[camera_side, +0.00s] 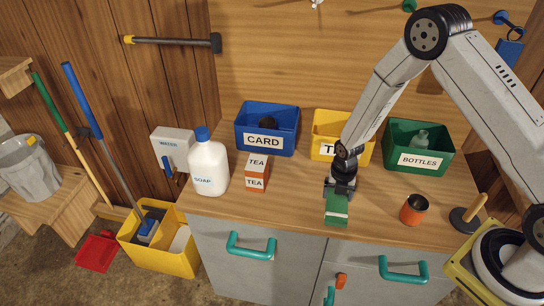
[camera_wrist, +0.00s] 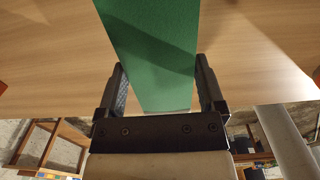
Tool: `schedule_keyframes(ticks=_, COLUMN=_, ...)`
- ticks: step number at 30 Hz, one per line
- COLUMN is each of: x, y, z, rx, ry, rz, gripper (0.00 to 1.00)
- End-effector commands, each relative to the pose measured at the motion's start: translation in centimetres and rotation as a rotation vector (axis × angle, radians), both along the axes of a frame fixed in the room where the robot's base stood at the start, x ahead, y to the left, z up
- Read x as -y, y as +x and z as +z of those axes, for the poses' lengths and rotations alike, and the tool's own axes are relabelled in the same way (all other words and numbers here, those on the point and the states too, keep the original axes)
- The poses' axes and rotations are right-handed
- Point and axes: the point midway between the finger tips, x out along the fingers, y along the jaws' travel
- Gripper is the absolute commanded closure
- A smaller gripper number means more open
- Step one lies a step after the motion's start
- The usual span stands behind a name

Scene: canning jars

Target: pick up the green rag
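The green rag (camera_side: 336,204) lies near the front edge of the wooden counter, with a pale band across its front part. My gripper (camera_side: 340,188) is right over its back end, pointing down. In the wrist view the rag (camera_wrist: 155,45) fills the middle and passes between and behind my two fingers. My gripper (camera_wrist: 161,62) has its fingers apart, one along each side of the rag. A little bare wood shows between the left finger and the rag. I cannot tell whether either finger touches it.
An orange tea box (camera_side: 257,173) and white soap bottle (camera_side: 208,168) stand left. Blue (camera_side: 266,137), yellow (camera_side: 360,155) and green (camera_side: 418,158) bins line the back.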

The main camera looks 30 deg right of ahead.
Motion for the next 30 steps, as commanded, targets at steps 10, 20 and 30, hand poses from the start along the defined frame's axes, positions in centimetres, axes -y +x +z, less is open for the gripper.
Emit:
schedule_keyframes(ticks=10, x=0.0, y=0.0, z=0.1, rx=0.0, ry=0.0, rz=0.0, gripper=0.8)
schedule_keyframes(ticks=20, x=0.0, y=0.1, z=1.7, rx=0.001, ry=0.0, rz=0.0, gripper=0.8)
schedule_keyframes(ticks=30, x=-0.1, y=-1.8, z=5.4, rx=0.001, ry=0.0, rz=0.0, gripper=0.8)
